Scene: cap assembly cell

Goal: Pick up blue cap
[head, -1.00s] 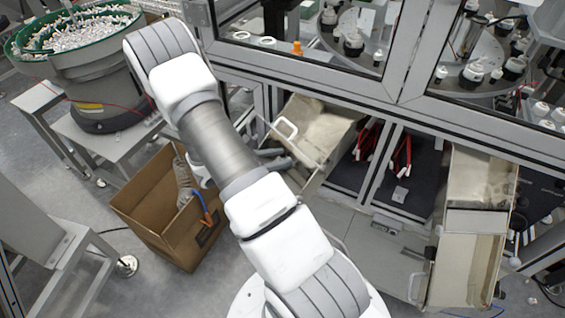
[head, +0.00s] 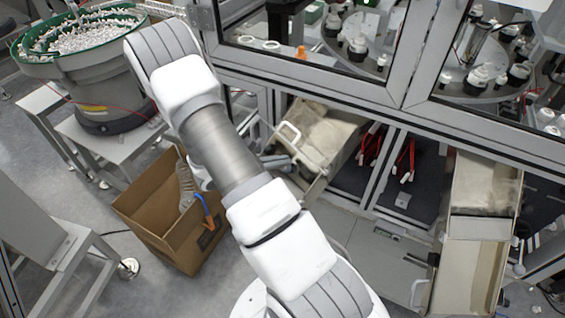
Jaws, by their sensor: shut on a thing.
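I cannot pick out a blue cap for certain in the head view. A curved blue piece with an orange end (head: 203,209) shows at the open cardboard box (head: 160,238), left of my arm. It is too small to tell what it is. My white and grey arm crosses the middle of the view from lower right to upper left. I cannot make out my gripper's fingers, nor anything held in them. The arm covers part of the area beside the box.
A green-rimmed feeder bowl (head: 85,40) full of small white parts stands at upper left on a table. An open beige bin (head: 318,135) with a white handle is right of my arm. A tall beige chute (head: 470,285) stands at right. The cell's metal frame crosses the back.

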